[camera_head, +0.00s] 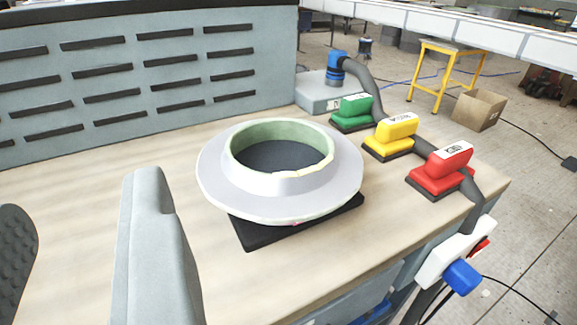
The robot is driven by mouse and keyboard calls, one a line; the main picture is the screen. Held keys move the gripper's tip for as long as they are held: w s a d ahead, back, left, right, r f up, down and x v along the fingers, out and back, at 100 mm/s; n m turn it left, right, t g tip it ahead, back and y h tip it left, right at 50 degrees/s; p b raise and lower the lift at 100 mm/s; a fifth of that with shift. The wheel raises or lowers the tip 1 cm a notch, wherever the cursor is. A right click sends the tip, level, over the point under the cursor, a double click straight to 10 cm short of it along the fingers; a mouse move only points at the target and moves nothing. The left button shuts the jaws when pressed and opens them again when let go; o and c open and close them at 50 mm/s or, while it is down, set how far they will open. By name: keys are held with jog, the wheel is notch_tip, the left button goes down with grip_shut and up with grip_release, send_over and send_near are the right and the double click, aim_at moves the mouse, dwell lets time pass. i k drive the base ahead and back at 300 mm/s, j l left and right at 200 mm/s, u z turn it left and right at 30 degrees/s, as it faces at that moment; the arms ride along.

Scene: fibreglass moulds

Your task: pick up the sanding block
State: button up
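Three sanding blocks stand in a row along the right side of the wooden bench: a green one (352,111), a yellow one (391,136) and a red one (441,170). Each has a dark base and a pale label on top. The labels are too small to read surely. My gripper (80,193) is at the lower left, nearer the camera than the blocks. Its grey finger and its dark ribbed finger are wide apart, with only bench showing between them. It is well to the left of all three blocks and touches none.
A pale ring-shaped mould (215,180) on a black square base (255,235) stands between my gripper and the blocks. A dark hose (362,78) runs behind the blocks. A slotted grey panel (130,75) closes the back.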

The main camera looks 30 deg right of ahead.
aim_at(439, 178)
jog(key=z, duration=1.35)
